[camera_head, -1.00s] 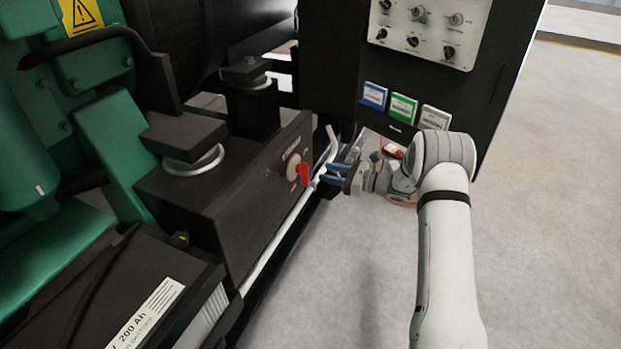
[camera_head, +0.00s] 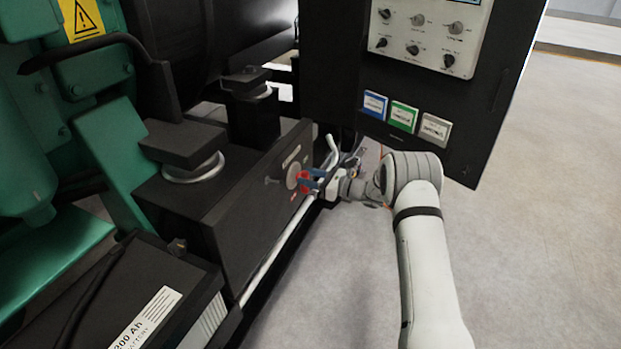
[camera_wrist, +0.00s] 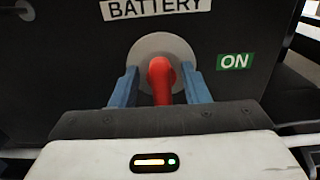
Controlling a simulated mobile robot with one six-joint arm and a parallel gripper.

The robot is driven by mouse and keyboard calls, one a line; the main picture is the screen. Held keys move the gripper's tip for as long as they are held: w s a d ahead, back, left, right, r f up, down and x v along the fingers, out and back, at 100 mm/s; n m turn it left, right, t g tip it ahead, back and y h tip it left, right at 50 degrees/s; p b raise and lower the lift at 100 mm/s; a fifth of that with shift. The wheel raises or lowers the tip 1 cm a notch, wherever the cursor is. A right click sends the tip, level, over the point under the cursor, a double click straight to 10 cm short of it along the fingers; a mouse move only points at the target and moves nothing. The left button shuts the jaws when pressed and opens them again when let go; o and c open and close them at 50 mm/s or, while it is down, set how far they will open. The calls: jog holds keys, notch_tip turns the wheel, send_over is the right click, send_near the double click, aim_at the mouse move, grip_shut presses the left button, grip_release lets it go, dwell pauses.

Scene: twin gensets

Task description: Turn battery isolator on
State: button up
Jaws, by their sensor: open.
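The battery isolator is a red handle (camera_wrist: 160,78) on a round grey plate (camera_wrist: 165,47), set in the side of a black box (camera_head: 250,205). In the wrist view a "BATTERY" label sits above it and a green "ON" label (camera_wrist: 235,62) to its right. My gripper (camera_wrist: 162,88) is open, with one blue finger on each side of the red handle. I cannot tell whether the fingers touch it. In the head view my gripper (camera_head: 312,183) reaches the red handle (camera_head: 304,182) from the right and partly hides it.
A pale pipe (camera_head: 275,245) runs along the black box's lower edge. A battery (camera_head: 120,300) lies at lower left. Floor at right is clear.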

jog(key=shift+c, duration=0.4)
jog(key=shift+d+f, duration=0.1)
grip_shut()
jog(key=shift+s+n+b, duration=0.1)
jog(key=shift+n+b, duration=0.2)
jog(key=shift+b, duration=0.15)
jog(key=n+b, duration=0.5)
jog(key=b, duration=0.2)
jog(key=s+f+n+b, duration=0.1)
jog(key=n+b, duration=0.5)
jog(key=b, duration=0.1)
jog(key=n+b, duration=0.6)
jog(key=b, duration=0.2)
jog(key=shift+s+a+f, duration=0.15)
jog(key=shift+a+f, duration=0.1)
jog(key=shift+a, duration=0.15)
jog(key=shift+n, duration=0.3)
jog(key=shift+o, duration=0.4)
grip_release()
jog(key=shift+r, duration=0.15)
jog(key=shift+d, duration=0.1)
